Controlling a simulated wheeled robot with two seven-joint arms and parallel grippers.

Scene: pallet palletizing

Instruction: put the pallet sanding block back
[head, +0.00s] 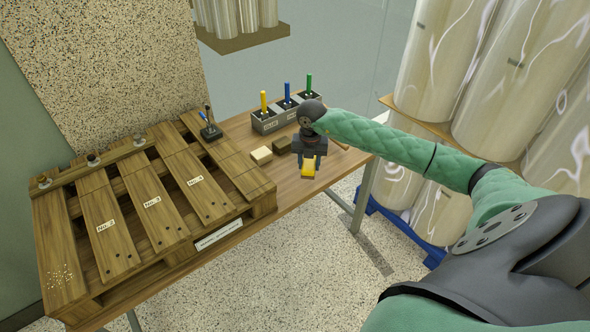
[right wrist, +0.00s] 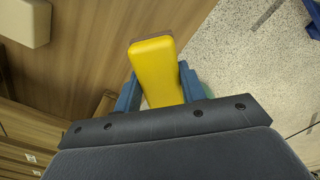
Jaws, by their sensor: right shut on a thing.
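The sanding block (head: 308,168) has a bright yellow top, and a brown strip shows along its far end in the right wrist view (right wrist: 157,75). My right gripper (head: 310,156) is shut on it, with a blue finger on each side in the right wrist view (right wrist: 158,90). The block is held near the table's front edge. I cannot tell how high it is above the tabletop. My left gripper is not in view.
A pallet with numbered boards (head: 122,228) fills the left of the table (head: 262,226). A dark-handled tool (head: 210,131) stands on it. Wrapped rolls (head: 450,70) stand right.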

